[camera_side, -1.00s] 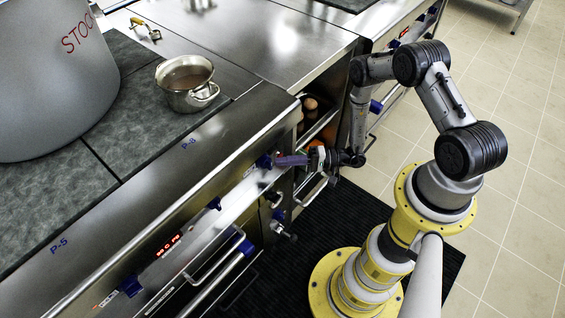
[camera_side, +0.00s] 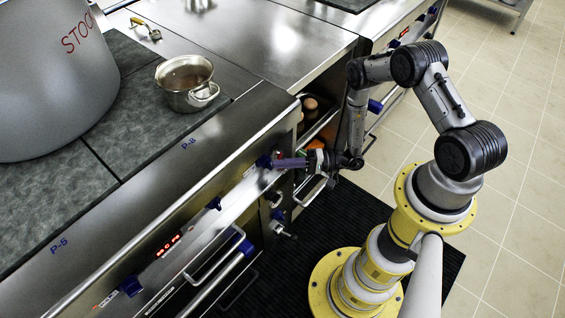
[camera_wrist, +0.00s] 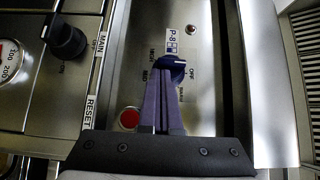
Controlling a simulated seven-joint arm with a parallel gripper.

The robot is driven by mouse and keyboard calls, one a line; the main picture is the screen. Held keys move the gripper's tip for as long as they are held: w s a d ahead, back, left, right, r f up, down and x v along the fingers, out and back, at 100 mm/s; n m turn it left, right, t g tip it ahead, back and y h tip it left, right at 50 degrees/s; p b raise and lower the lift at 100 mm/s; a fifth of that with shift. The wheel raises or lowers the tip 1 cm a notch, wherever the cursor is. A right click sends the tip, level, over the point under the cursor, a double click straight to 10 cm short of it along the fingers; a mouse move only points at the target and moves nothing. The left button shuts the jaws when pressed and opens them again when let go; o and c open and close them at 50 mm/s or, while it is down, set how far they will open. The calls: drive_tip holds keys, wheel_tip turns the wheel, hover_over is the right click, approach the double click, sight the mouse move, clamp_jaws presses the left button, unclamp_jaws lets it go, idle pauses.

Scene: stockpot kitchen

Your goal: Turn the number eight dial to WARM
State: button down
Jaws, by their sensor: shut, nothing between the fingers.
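The number eight dial is a blue knob (camera_wrist: 174,62) under the P-8 label in the wrist view. HIGH and MED are printed to its left, OFF to its right and WARM at its lower right. In the side view the dial (camera_side: 264,161) is on the stove's sloped front panel. My gripper (camera_wrist: 169,84) has its purple fingers close together, their tips right at the dial's lower side. I cannot tell whether they touch it. In the side view my gripper (camera_side: 277,163) reaches it from the right. The fingers hide part of the dial face, and its exact setting is unclear.
A red button (camera_wrist: 130,118) is left of the fingers, with a black knob (camera_wrist: 66,38) farther left. Other blue knobs (camera_side: 131,286) line the panel. A small pot (camera_side: 187,86) and a large stockpot (camera_side: 50,80) stand on the stove. An open shelf (camera_side: 318,122) is beside it.

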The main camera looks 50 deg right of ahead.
drive_tip(key=shift+a+f, duration=0.45)
drive_tip(key=shift+f, duration=0.2)
idle(0.7)
drive_tip(key=shift+a+f, duration=0.35)
drive_tip(key=shift+a, duration=0.15)
idle(1.4)
